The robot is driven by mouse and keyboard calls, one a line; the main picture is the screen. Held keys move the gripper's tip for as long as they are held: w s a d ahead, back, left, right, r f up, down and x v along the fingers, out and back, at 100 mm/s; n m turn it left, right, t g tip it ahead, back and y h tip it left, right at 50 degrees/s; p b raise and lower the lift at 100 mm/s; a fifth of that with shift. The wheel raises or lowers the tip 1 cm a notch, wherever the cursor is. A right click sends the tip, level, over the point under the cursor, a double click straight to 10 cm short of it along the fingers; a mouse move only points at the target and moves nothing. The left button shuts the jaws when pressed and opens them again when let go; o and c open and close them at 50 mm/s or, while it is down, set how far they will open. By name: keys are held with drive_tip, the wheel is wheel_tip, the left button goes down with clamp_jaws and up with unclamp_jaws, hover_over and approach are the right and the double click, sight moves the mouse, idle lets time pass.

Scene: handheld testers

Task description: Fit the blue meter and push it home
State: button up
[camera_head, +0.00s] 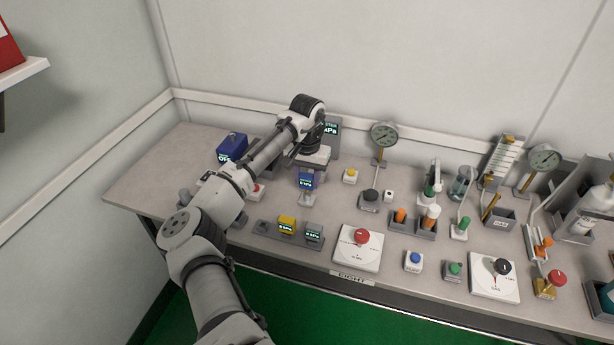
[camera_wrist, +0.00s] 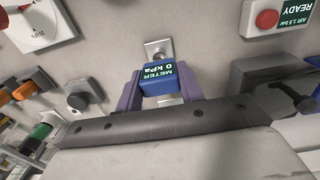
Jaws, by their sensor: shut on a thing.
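The blue meter (camera_head: 306,181) is a small block with a lit kPa display. In the wrist view the meter (camera_wrist: 158,78) sits between the two purple fingers of my gripper (camera_wrist: 162,90), which is shut on it. A pale metal fitting (camera_wrist: 158,50) with a round knob shows just beyond the meter. In the head view a small pale fitting (camera_head: 307,200) shows just below the meter. I cannot tell whether the meter touches either part. My wrist hides part of the area behind it.
A rack (camera_head: 263,228) at the front holds a yellow meter (camera_head: 287,225) and a grey meter (camera_head: 314,232). A larger blue unit (camera_head: 232,147) stands to the left. A red-knobbed white panel (camera_head: 357,255) is at the front; a yellow button box (camera_head: 351,175) is to the right.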

drive_tip(key=shift+f, duration=1.35)
drive_tip(key=o, duration=1.1)
drive_tip(key=shift+c, duration=0.2)
